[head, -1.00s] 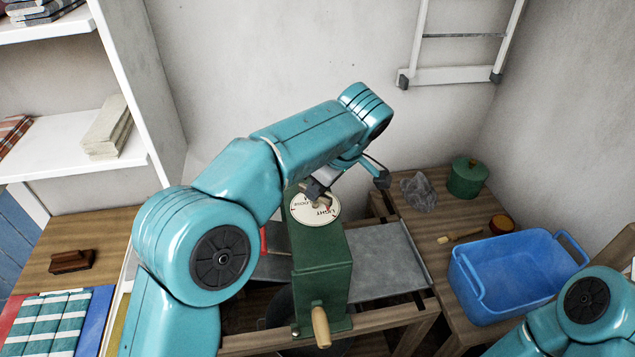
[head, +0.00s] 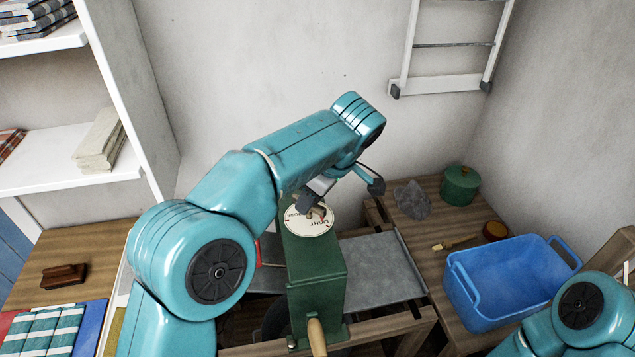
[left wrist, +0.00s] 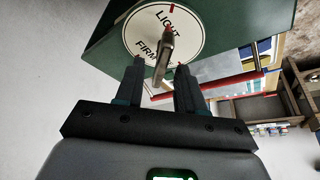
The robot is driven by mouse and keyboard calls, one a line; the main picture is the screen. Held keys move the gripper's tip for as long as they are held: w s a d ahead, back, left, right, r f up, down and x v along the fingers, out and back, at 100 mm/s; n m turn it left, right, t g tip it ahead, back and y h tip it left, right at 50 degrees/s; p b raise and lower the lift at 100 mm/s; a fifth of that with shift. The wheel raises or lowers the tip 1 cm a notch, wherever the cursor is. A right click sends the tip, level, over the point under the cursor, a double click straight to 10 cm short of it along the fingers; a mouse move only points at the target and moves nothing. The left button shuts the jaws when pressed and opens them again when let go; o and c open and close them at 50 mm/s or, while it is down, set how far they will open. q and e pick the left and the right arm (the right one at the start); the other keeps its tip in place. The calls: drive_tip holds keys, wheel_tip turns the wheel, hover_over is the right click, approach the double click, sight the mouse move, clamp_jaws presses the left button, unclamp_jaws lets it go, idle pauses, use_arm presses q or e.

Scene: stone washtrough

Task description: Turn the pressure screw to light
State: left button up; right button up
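The pressure screw (left wrist: 165,55) is a small metal bar handle standing on a round cream dial (left wrist: 190,35) marked LIGHT and FIRM, with red ticks. The dial (head: 308,222) sits on top of a green box-shaped housing (head: 318,268). My left gripper (left wrist: 159,75) is open, its two dark fingers on either side of the screw handle, with a visible gap on each side. In the head view my left gripper (head: 312,200) is low over the dial and hides part of it. My right gripper is out of view; only part of that arm shows at lower right.
A wooden-handled crank (head: 317,337) sticks out from the housing's front. Shelves (head: 70,165) are at left.

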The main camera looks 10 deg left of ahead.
use_arm(q)
drive_tip(key=p+v, duration=0.1)
drive_tip(key=v, duration=0.7)
drive_tip(key=p+v, duration=0.4)
drive_tip(key=v, duration=0.4)
drive_tip(key=shift+p, duration=0.3)
